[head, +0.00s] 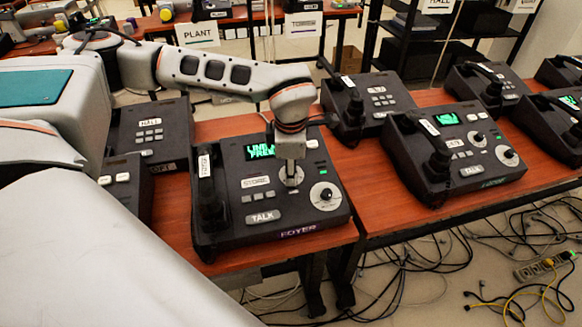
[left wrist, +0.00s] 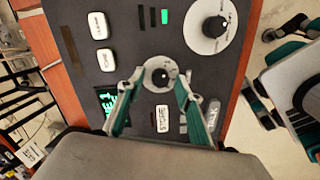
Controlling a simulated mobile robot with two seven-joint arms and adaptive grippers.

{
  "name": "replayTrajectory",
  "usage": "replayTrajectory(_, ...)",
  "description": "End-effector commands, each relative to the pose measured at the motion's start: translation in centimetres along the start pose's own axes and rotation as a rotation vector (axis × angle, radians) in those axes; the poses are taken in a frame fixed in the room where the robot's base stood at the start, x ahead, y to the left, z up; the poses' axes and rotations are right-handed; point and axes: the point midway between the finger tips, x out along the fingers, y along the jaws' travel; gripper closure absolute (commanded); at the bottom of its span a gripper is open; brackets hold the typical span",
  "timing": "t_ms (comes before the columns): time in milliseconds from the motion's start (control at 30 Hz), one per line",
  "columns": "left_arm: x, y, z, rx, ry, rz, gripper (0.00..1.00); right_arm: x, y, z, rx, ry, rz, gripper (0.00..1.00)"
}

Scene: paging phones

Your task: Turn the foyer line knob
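The fingers are open, one on each side of this knob, with visible gaps. The larger knob (head: 326,194) is to its right and clear; it also shows in the left wrist view (left wrist: 215,27). Knob labels are too small to read. My right gripper is not in view.
STORE (head: 256,182) and TALK (head: 263,217) buttons lie close to the gripper. Cables (head: 400,275) lie on the floor.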

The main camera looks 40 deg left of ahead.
Motion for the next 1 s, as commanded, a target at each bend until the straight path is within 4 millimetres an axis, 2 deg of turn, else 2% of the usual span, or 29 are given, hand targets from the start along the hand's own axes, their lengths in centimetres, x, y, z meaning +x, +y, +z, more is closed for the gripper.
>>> replayTrajectory(33,0.0,0.0,0.0,0.0,0.0,0.0,0.72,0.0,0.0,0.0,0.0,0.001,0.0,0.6)
replayTrajectory(133,0.0,0.0,0.0,0.0,0.0,0.0,0.98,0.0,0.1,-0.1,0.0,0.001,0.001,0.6)
replayTrajectory(167,0.0,0.0,0.0,0.0,0.0,0.0,1.0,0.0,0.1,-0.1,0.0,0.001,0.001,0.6)
replayTrajectory(567,-0.2,0.1,0.0,0.052,0.001,-0.003,1.0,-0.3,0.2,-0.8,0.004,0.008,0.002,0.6)
replayTrajectory(767,-0.4,0.1,0.1,0.173,0.005,-0.011,1.0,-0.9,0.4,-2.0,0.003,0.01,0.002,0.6)
replayTrajectory(1000,-0.4,0.2,0.1,0.366,0.011,-0.024,1.0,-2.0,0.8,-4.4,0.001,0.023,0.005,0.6)
